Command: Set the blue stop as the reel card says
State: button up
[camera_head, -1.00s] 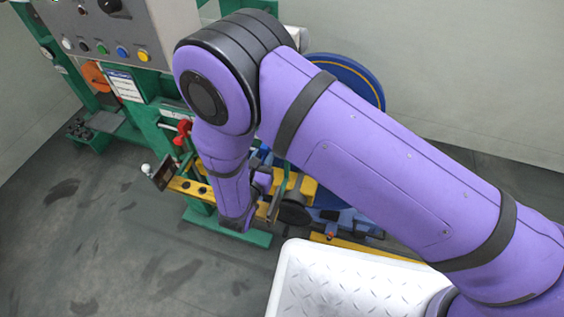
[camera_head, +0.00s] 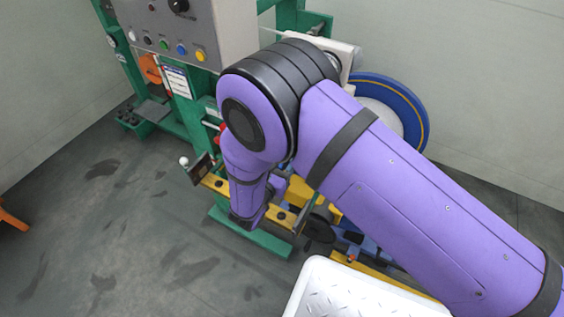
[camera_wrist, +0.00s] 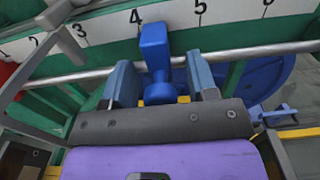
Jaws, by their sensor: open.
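The blue stop (camera_wrist: 154,48) stands on a metal rod in the wrist view, in front of a white scale (camera_wrist: 105,27) with black numbers. Its upper block shows between the marks 4 and 5, nearer 4. My gripper (camera_wrist: 161,80) is open, with one finger on each side of the stop. A gap shows on both sides, wider on the right. In the head view my arm hides the stop. A card with a blue header (camera_head: 175,81) hangs on the green frame; its writing is too small to read, and I cannot tell if it is the reel card.
A grey control box (camera_head: 190,37) with coloured buttons stands above the card. A blue reel (camera_head: 415,110) is behind my arm. A red part (camera_wrist: 7,71) is at the left of the wrist view. A white tray (camera_head: 345,290) is at the bottom. Open floor lies at the left.

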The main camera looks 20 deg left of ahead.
jog(key=s, duration=1)
jog(key=shift+s+a, duration=0.4)
